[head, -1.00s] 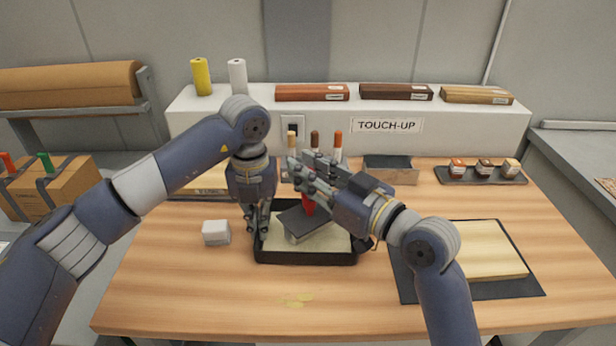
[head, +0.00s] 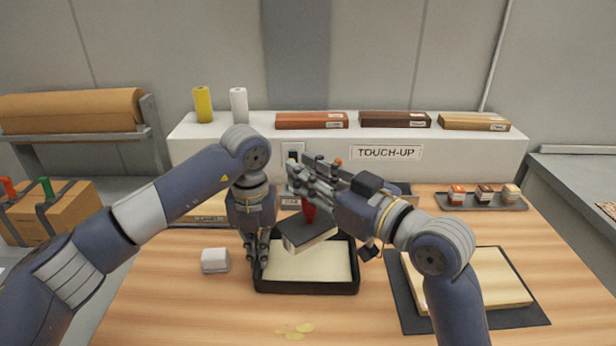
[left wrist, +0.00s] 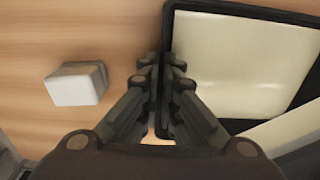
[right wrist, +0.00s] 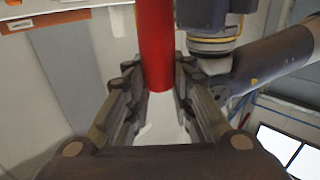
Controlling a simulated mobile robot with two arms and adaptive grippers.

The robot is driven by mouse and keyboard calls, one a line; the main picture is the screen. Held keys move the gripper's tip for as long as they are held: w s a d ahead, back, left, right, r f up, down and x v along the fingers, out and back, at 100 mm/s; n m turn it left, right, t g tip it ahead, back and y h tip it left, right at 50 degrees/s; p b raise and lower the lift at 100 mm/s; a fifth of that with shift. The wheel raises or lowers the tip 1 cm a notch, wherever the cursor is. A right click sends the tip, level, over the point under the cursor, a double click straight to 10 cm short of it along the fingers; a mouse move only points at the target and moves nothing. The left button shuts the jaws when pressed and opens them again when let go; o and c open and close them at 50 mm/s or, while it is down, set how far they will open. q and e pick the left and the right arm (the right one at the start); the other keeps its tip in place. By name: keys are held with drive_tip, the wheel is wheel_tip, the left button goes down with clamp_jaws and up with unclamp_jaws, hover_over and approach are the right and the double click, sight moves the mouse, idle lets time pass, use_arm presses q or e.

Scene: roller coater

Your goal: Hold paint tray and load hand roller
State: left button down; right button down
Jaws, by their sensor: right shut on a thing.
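The black paint tray (head: 305,288) holds pale cream paint (head: 308,266) and lies on the table in front of me. It also shows in the left wrist view (left wrist: 167,30). My left gripper (head: 257,256) straddles the tray's left wall, its fingers close together on the rim (left wrist: 163,90). My right gripper (head: 306,190) is shut on the red handle (head: 309,212) of the hand roller, also seen in the right wrist view (right wrist: 155,45). The roller's dark-topped, pale-sided head (head: 308,234) is over the tray's far part, apparently raised above the paint. Its underside is hidden.
A pale board (head: 480,280) on a dark mat (head: 408,318) lies at right. A small white block (head: 215,260) sits left of the tray. Small paint drops (head: 294,330) mark the near table. A small tray with several little jars (head: 484,202) stands at back right.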

use_arm(q)
drive_tip(key=c, duration=1.7)
unclamp_jaws()
drive_tip(key=shift+r, duration=0.15)
